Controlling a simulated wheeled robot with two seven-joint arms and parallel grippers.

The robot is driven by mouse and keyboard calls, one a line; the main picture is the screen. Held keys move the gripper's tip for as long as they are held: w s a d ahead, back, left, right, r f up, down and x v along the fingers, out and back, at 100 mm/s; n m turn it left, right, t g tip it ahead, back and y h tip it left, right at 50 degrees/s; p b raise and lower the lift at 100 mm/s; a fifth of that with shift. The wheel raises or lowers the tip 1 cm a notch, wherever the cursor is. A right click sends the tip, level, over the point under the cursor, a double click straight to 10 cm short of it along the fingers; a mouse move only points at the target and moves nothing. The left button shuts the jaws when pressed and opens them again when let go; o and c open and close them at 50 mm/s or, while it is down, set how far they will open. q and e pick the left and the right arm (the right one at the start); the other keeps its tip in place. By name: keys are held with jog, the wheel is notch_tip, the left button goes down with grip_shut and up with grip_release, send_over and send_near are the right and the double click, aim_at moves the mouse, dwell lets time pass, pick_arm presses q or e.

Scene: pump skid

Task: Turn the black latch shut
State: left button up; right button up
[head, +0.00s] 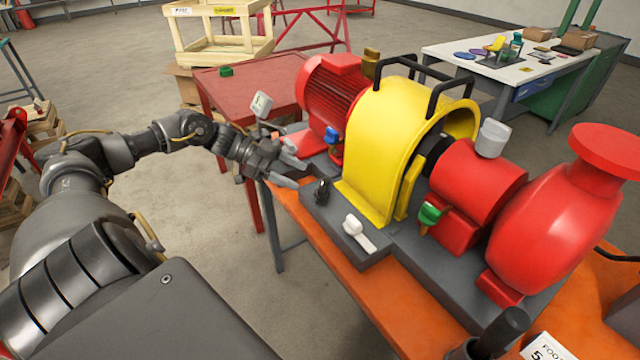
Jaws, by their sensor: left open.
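The black latch (322,190) is a small dark knob on the grey base plate (318,212), near its left end, in front of the yellow guard (375,150). Its exact turn angle is too small to tell. My left gripper (291,171) is open, with its fingers pointing right. In the picture it is just left of and above the black latch, and its jaws hold nothing. A gap shows between the lower finger and the latch. My right gripper does not show.
A white latch (356,231) sits nearer on the same plate. A blue-handled valve (333,134) and the red motor (332,88) are close behind my gripper. A green handle (430,213) and red pump (545,230) are to the right. The orange bench edge (345,277) runs along the front.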

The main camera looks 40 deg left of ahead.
aim_at(321, 185)
pick_arm(q)
jog(key=p+x, duration=0.1)
jog(key=x, duration=0.6)
jog(key=shift+w+d+r+p, duration=0.1)
jog(key=shift+w+d+p, duration=0.05)
jog(key=shift+p, duration=0.15)
jog(key=shift+w+d+f, duration=0.2)
jog(key=shift+d+f, duration=0.05)
jog(key=shift+d, duration=0.2)
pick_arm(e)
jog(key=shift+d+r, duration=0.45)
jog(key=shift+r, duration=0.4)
pick_arm(q)
jog(key=c, duration=0.7)
grip_shut()
jog(key=shift+a, duration=0.15)
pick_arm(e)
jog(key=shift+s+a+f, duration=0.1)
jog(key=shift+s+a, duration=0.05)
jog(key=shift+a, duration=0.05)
